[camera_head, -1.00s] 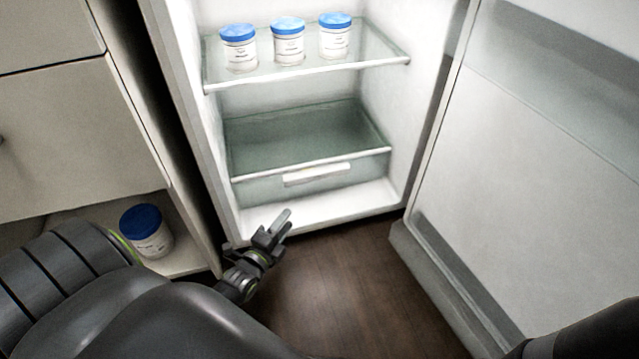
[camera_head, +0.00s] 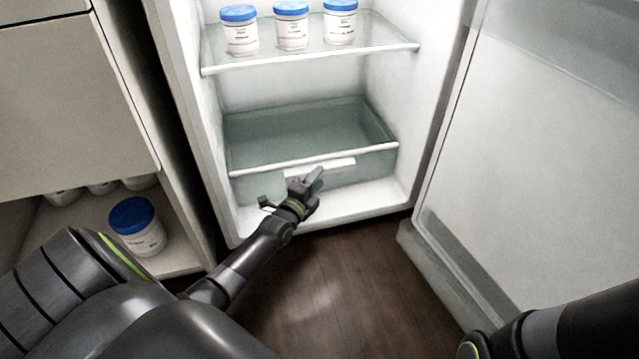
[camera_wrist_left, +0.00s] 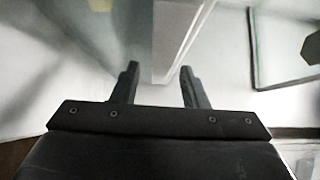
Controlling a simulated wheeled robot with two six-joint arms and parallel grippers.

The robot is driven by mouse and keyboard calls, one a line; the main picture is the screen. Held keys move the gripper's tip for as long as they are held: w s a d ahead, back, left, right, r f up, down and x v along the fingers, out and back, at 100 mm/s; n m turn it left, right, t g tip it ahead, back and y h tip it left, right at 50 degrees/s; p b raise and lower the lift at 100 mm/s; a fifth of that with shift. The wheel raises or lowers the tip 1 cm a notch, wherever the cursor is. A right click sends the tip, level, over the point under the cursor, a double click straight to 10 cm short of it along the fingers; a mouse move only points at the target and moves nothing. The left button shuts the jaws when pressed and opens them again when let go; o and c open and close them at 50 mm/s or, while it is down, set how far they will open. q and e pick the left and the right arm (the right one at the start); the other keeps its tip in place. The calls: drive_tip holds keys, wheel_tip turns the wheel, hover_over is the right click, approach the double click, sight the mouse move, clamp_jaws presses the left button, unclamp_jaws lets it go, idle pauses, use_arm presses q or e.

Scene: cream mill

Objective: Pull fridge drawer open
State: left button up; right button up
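The fridge drawer (camera_head: 243,189) is a greenish clear bin low in the open fridge, with a white front rim. Its white handle (camera_head: 336,166) is a bar on the drawer front. My left gripper (camera_head: 307,179) is at the left part of the handle and hides some of it. In the left wrist view the two fingers of the left gripper (camera_wrist_left: 157,85) stand apart, with the white end of the handle (camera_wrist_left: 172,68) between or just beyond their tips. I cannot tell whether they touch it. Only part of my right arm shows, at the lower right; its gripper is out of view.
Several blue-lidded jars stand on the glass shelf (camera_head: 330,55) above the drawer. The fridge door (camera_head: 530,170) stands open at the right. A cabinet (camera_head: 70,110) at the left holds more jars, one blue-lidded (camera_head: 137,226). The floor (camera_head: 340,290) before the fridge is clear.

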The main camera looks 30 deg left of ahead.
use_arm(q)
drive_tip(key=shift+w+a, duration=0.1)
drive_tip(key=shift+w, duration=0.85)
clamp_jaws()
